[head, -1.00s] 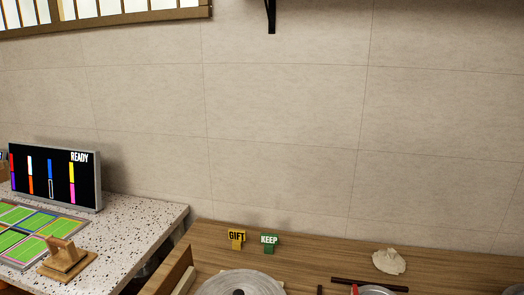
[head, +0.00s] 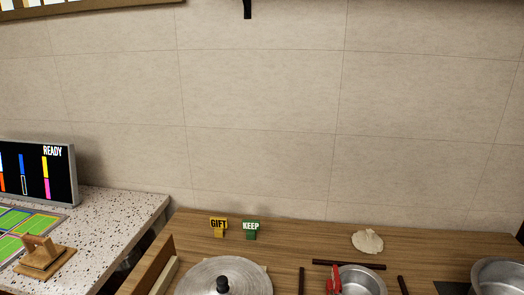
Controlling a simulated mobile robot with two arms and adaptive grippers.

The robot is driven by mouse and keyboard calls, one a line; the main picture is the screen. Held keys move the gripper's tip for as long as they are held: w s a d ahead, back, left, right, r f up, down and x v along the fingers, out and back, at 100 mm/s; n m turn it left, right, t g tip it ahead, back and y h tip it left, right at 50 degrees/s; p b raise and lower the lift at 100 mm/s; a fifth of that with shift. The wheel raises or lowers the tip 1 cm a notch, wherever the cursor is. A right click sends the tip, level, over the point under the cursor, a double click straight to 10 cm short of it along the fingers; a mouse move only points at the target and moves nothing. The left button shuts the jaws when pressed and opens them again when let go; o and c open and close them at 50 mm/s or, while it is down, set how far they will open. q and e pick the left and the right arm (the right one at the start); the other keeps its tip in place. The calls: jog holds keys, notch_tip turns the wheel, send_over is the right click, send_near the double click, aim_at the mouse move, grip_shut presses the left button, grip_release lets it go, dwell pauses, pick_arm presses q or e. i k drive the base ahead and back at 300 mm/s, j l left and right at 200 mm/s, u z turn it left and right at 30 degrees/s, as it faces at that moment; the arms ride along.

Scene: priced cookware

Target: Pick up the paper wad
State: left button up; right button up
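A crumpled cream-coloured paper wad (head: 367,241) lies on the wooden table at the right of the middle, near its back edge. It stands clear, just behind a dark bar. Neither of my grippers shows in the head view.
On the wooden table (head: 300,238) are a GIFT sign (head: 218,226), a KEEP sign (head: 251,229), a lid with a black knob (head: 221,278), a metal pan (head: 362,280) and a metal pot (head: 497,276). A speckled counter (head: 120,212) at left holds a READY screen (head: 40,172) and a wooden block (head: 42,256).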

aim_at(368, 241)
jog(key=l+u, duration=0.3)
jog(key=l, duration=0.15)
jog(key=k+l+u, duration=0.1)
jog(key=l+u, duration=0.2)
jog(key=l, duration=0.15)
jog(key=k+l+u, duration=0.1)
jog(key=l+u, duration=0.2)
jog(key=l, duration=0.15)
